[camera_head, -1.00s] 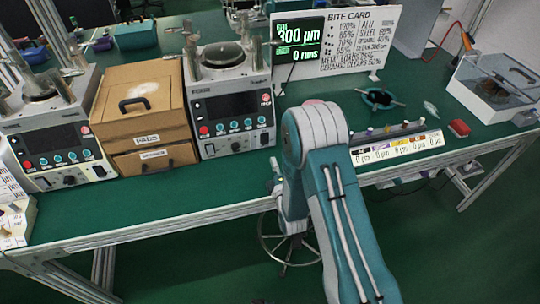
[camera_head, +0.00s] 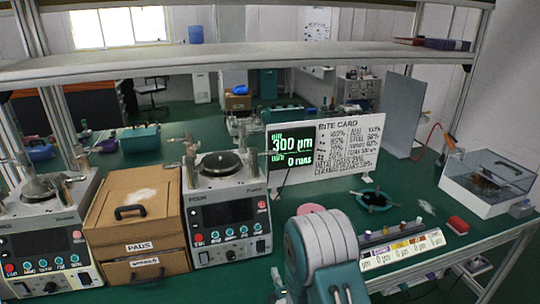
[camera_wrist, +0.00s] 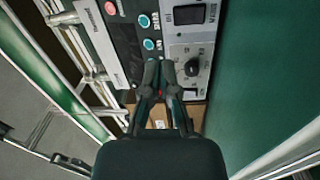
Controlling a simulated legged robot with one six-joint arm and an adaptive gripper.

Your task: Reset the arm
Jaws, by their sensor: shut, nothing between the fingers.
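My gripper (camera_wrist: 160,80) shows in the wrist view, its two dark fingers close together and shut with nothing between them. Beyond the fingertips is the front panel of a machine (camera_wrist: 189,30) with a black knob and coloured buttons. I cannot tell the gap between the fingers and that panel. In the head view my teal and white arm rises from the bottom right of centre in front of the bench; the gripper is hidden there.
Two lapping machines (camera_head: 229,213) flank a cardboard drawer box (camera_head: 135,205) on the green bench. A bite card (camera_head: 348,146), a teal ring holder (camera_head: 374,201), a strip of labelled samples (camera_head: 403,249), a red block (camera_head: 457,225) and a clear bin (camera_head: 487,183) stand right. A shelf (camera_head: 240,61) spans above.

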